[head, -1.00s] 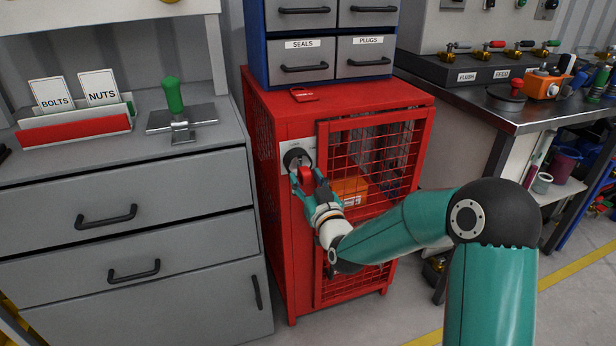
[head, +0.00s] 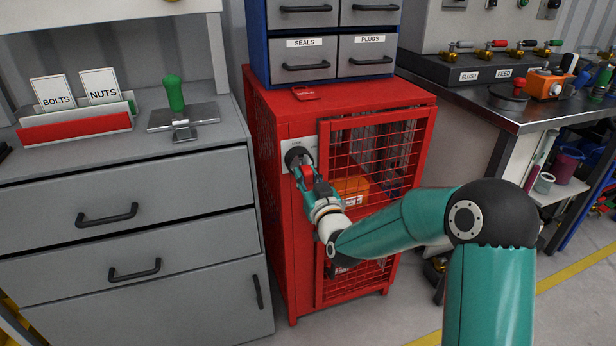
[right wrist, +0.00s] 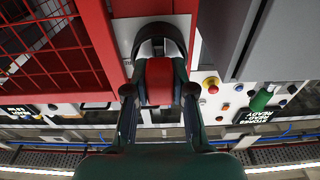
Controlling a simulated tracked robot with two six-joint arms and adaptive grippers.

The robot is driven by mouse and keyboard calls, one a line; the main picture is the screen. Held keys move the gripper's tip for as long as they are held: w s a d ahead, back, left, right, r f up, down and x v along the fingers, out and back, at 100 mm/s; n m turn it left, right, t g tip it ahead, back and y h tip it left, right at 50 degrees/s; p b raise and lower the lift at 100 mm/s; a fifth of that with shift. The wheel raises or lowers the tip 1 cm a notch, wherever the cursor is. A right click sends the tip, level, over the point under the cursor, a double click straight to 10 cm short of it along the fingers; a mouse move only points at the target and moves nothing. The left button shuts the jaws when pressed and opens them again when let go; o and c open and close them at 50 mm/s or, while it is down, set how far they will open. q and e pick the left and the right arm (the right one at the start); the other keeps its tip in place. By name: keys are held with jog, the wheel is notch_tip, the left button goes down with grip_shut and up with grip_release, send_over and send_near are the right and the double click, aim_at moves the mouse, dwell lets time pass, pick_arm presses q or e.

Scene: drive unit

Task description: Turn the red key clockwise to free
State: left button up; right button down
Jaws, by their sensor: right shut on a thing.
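The red key (head: 307,172) sits at a round black lock (head: 297,157) on a pale plate at the upper left of the red cage cabinet's front. My right gripper (head: 308,178) is shut on the red key. In the right wrist view the red key (right wrist: 159,82) lies between the two fingers, in front of the black lock (right wrist: 160,40). The key's shaft and any lock markings are hidden or too small to read. My left gripper is not in view.
The red cabinet (head: 285,250) has a mesh door (head: 372,165) with an orange box (head: 350,188) behind it. A red tag (head: 305,93) lies on its top. A grey drawer unit (head: 130,220) stands at left, a steel workbench (head: 520,118) at right.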

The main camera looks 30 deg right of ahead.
jog(key=shift+w+a+m+b, duration=0.1)
jog(key=shift+m+b, duration=1.6)
jog(key=shift+m, duration=0.3)
jog(key=shift+m+b, duration=0.3)
jog(key=shift+m, duration=0.1)
jog(key=shift+r, duration=0.1)
